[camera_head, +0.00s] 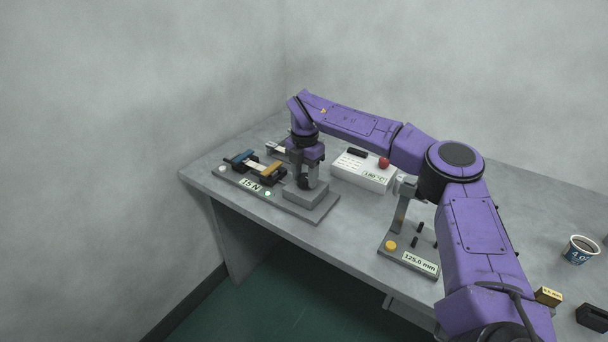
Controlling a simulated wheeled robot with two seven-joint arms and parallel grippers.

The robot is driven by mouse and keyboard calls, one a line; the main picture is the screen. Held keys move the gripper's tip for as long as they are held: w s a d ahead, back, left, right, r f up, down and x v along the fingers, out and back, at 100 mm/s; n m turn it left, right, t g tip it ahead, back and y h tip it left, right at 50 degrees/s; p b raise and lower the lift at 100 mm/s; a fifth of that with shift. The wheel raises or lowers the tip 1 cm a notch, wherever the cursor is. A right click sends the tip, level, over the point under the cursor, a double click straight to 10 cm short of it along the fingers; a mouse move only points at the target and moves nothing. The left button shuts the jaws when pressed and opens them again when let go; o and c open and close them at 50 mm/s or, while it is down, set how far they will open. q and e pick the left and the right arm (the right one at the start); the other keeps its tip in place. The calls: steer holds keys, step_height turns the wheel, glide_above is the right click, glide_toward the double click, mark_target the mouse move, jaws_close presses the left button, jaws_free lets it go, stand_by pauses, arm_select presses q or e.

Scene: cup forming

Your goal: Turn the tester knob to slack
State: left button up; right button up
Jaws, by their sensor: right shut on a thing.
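The tester (317,208) is a long grey base near the table's left end. It carries two clamps, one blue (241,156) and one orange (271,168), with a pale strip between them. Its front label (251,185) reads 15 N. My right gripper (306,182) points down over the raised block at the tester's right end. It is shut on the tester knob, which is mostly hidden by the fingers, so I cannot read its setting. My left gripper is not in view.
A white box (362,174) reading about 180 °C, with a red knob (384,162), stands behind. A gauge (408,255) reading 125.6 mm has a yellow button. A paper cup (579,250) stands far right. My right arm spans the table's middle.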

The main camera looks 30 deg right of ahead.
steer(key=n+p, duration=0.1)
steer(key=n, duration=0.3)
steer(key=shift+r, duration=0.2)
steer(key=n+p, duration=0.1)
steer(key=n, duration=0.4)
steer(key=shift+d, duration=0.1)
steer(key=n+p, duration=0.2)
steer(key=n, duration=0.3)
steer(key=shift+d+p, duration=0.1)
steer(key=shift+p, duration=0.3)
steer(key=n+p, duration=0.1)
steer(key=n, duration=0.3)
steer(key=shift+n+p, duration=0.3)
steer(key=shift+f, duration=0.1)
steer(key=o, duration=1.1)
steer(key=shift+c, duration=0.2)
step_height(320, 180, up, 10)
steer(key=b, duration=0.1)
steer(key=shift+r, duration=0.25)
